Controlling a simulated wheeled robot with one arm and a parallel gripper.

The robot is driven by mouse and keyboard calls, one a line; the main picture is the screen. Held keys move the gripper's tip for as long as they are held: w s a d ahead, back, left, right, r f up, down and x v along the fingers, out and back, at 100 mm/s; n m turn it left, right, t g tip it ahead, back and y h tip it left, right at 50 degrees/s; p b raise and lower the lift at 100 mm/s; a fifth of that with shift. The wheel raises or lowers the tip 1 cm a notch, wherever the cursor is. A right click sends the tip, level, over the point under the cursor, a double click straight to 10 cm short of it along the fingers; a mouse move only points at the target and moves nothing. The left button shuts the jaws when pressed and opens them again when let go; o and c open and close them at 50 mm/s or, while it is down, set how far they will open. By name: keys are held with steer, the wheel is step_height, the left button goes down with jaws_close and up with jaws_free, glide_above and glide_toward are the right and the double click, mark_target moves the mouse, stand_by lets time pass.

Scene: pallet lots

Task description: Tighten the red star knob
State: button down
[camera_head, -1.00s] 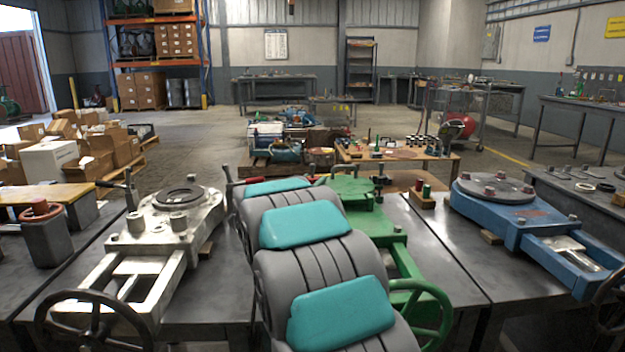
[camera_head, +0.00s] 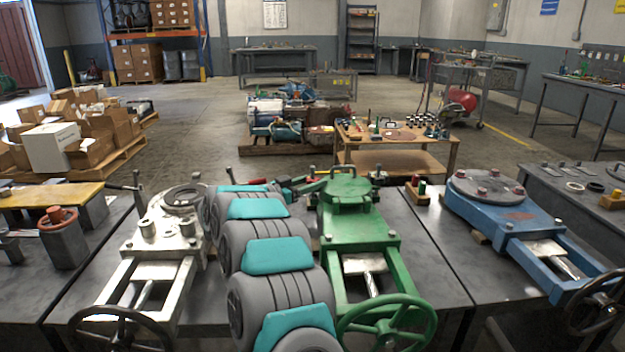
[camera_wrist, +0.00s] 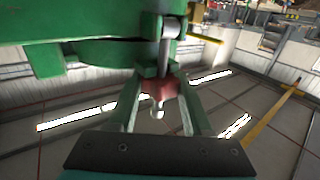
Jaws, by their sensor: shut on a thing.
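In the wrist view, the red star knob (camera_wrist: 159,87) sits between the two fingers of my gripper (camera_wrist: 162,98), which is shut on it. A pale rounded tip sticks out below the knob. A metal rod and a green bracket stand just above it, beside a large green round body. In the head view, the green valve (camera_head: 361,232) lies on the dark table with its handwheel (camera_head: 386,322) towards me. My grey and teal arm reaches along its left side. The knob and my fingertips are too small and covered to make out clearly there.
A silver valve (camera_head: 152,240) lies left of my arm, close to it. A blue valve (camera_head: 515,215) lies on the right. A small wooden block with red and green pieces (camera_head: 417,193) stands between the green and blue valves. Bare tabletop shows around that block.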

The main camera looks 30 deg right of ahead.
steer(key=shift+m+g, duration=0.5)
steer(key=shift+g, duration=0.3)
steer(key=shift+m+g, duration=0.3)
steer(key=shift+g, duration=0.2)
steer(key=shift+c, duration=1.6)
jaws_free()
steer(key=shift+n+t, duration=0.4)
steer(key=shift+t, duration=0.3)
